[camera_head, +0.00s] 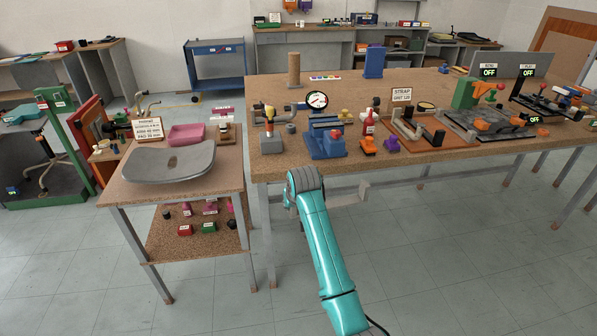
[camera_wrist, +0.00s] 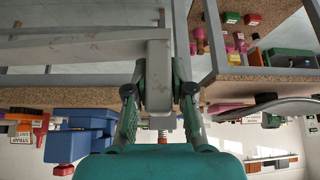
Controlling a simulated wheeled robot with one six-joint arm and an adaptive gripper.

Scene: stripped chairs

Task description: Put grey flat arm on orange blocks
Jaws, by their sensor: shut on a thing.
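My gripper (camera_head: 304,182) is in front of the large workbench's near edge, below its top. It is shut on the grey flat arm (camera_head: 348,195), which sticks out to the right in the head view. In the wrist view the arm is a long grey bar (camera_wrist: 85,50) reaching left, with a short end held between the fingers (camera_wrist: 160,100). Orange blocks (camera_head: 483,125) sit on a dark grey plate on the right part of the workbench, with another orange block (camera_head: 518,122) beside them. The gripper and arm are well apart from these blocks.
The workbench (camera_head: 440,165) carries a blue vise (camera_head: 325,143), a gauge (camera_head: 317,99), a red bottle (camera_head: 369,122) and a wooden tray (camera_head: 425,130). A small side table (camera_head: 225,178) with a grey seat shell (camera_head: 168,163) stands left. Open floor lies in front.

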